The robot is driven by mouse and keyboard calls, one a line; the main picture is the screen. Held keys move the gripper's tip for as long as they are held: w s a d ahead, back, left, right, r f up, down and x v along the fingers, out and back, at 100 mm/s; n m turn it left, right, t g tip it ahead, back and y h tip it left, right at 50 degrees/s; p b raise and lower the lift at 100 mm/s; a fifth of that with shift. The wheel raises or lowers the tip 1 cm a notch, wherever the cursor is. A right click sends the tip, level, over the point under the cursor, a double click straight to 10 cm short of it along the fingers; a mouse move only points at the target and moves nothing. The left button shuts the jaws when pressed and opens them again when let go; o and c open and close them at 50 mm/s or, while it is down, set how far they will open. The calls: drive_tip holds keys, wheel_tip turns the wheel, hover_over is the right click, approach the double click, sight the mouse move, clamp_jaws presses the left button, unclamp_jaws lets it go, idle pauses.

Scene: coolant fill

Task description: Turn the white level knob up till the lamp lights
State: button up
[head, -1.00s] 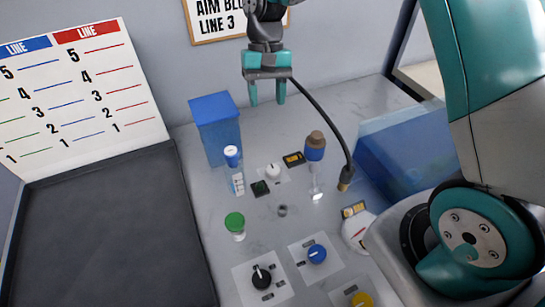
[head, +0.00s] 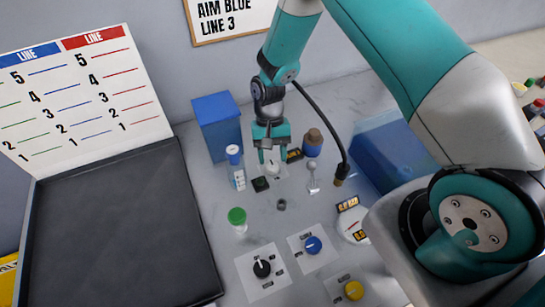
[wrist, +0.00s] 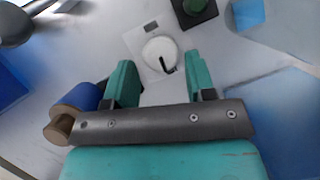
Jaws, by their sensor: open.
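The white level knob (head: 272,171) stands on a pale plate on the bench. In the wrist view the knob (wrist: 160,54) is round, with a dark pointer line on its lower right. My gripper (head: 272,159) is open above the knob, pointing down. In the wrist view the knob shows between and just beyond the two teal fingertips (wrist: 160,62); I cannot tell whether either touches it. A black square base with a dark green dome (wrist: 195,7), seemingly the lamp, sits beside the knob and looks unlit. It also shows in the head view (head: 261,184).
A small yellow-lit display (head: 294,155) and a brown-capped blue bottle (head: 312,142) stand right of my gripper. A hose (head: 325,125) hangs at the right, before a blue translucent box (head: 385,150). Black, blue and yellow knobs are nearer.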

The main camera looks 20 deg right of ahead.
sight(273, 167)
drive_tip(key=shift+x, duration=1.15)
drive_tip(key=c, duration=0.6)
drive_tip(key=shift+c, duration=0.2)
drive_tip(key=shift+m+y, duration=0.4)
drive_tip(key=shift+m, duration=0.7)
drive_tip(key=shift+d+m+t+y+b, duration=0.1)
drive_tip(key=shift+m+t+y+b, duration=0.55)
drive_tip(key=shift+m, duration=1.25)
